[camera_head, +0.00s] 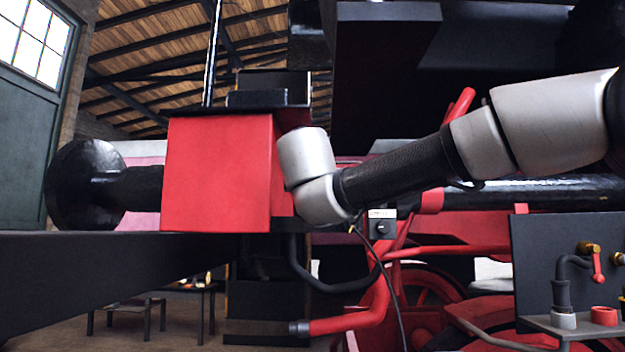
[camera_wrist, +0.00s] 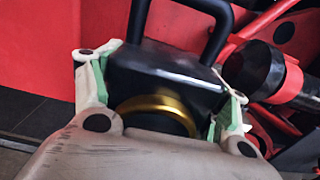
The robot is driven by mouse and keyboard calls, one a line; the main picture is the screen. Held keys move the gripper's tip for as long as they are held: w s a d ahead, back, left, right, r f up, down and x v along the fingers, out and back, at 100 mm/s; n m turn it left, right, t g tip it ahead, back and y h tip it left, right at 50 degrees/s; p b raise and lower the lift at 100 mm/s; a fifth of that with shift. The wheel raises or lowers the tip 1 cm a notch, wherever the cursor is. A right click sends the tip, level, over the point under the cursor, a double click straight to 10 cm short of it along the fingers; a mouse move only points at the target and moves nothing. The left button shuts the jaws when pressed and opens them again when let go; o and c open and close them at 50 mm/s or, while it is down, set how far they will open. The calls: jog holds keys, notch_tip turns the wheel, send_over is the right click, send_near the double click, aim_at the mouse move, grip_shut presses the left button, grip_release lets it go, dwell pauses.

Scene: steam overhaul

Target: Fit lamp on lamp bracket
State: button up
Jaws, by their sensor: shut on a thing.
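The lamp (camera_wrist: 155,76) is a black box-like body with a gold ring and a black bar-like loop at its far end. It fills the middle of the wrist view. My gripper (camera_wrist: 166,88) is shut on it, with green-padded fingers on both sides of the body. In the head view my arm ends beside the red block, and the gripper and lamp cannot be made out there. I cannot pick out the lamp bracket with certainty in either view.
A large red block (camera_head: 218,175) stands close left of my wrist, with a black round buffer (camera_head: 85,185) beyond it. A dark beam (camera_head: 120,275) runs at lower left. Red pipes (camera_head: 350,318) and a bench with a tap (camera_head: 590,262) lie at right.

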jog(key=shift+f, duration=0.7)
jog(key=shift+f, duration=0.2)
jog(key=o, duration=1.5)
jog(key=shift+o, duration=0.2)
jog(key=shift+f, duration=0.1)
